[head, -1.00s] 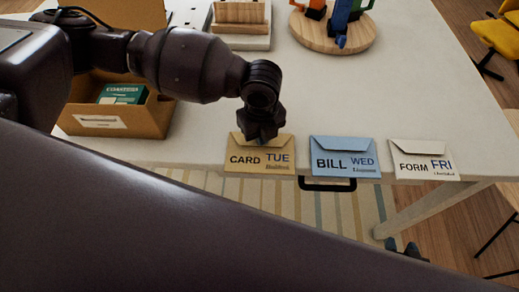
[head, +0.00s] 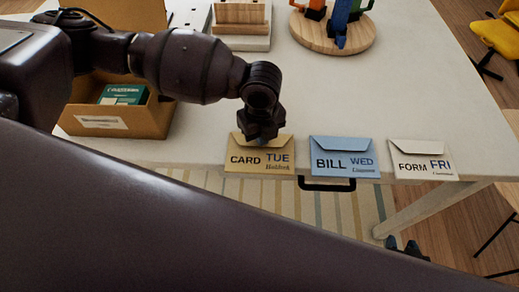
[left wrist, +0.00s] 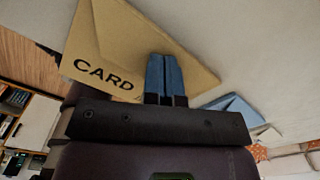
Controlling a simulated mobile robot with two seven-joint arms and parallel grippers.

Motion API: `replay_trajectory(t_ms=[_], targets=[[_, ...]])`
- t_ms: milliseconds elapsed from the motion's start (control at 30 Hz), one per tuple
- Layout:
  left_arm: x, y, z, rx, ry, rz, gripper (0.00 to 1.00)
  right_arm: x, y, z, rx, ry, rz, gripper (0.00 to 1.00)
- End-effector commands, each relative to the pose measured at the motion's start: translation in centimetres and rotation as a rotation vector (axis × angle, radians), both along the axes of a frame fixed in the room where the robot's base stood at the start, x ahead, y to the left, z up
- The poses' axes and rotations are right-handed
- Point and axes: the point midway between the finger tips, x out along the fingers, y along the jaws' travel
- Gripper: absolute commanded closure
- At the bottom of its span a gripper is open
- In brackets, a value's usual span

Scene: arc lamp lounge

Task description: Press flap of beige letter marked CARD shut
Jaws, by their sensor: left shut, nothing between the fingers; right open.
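The beige letter marked CARD TUE (head: 238,163) lies at the table's front edge, leftmost of three letters. It also shows in the left wrist view (left wrist: 112,55), with the word CARD readable. My left gripper (head: 263,138) points down over the letter's flap, hiding the middle of it. In the left wrist view its blue fingertips (left wrist: 166,72) are together and empty, over the letter; I cannot tell whether they touch the flap. My right gripper (head: 403,248) shows only as a small dark part below the table edge, past my large dark arm.
A blue letter marked BILL WED (head: 344,160) and a white letter marked FORM FRI (head: 422,163) lie to the right. A cardboard box (head: 152,120) stands at the left. A wooden stand (head: 240,25) and round wooden board (head: 320,35) are further back. The table between is clear.

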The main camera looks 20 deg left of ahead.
Motion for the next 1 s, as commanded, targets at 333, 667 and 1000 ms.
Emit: replay_trajectory(t_ms=[333,667,1000], targets=[[-0.08,0.02,-0.16,0.001,0.002,0.0,1.0,-0.3,-0.05,0.03,0.0,0.005,-0.002,0.57],[-0.12,0.03,-0.28,0.001,0.004,0.0,1.0,-0.95,-0.16,-0.17,0.0,0.018,-0.006,0.57],[-0.17,0.05,-0.38,0.002,0.005,0.0,1.0,-0.52,-0.09,0.02,0.0,0.01,-0.004,0.57]])
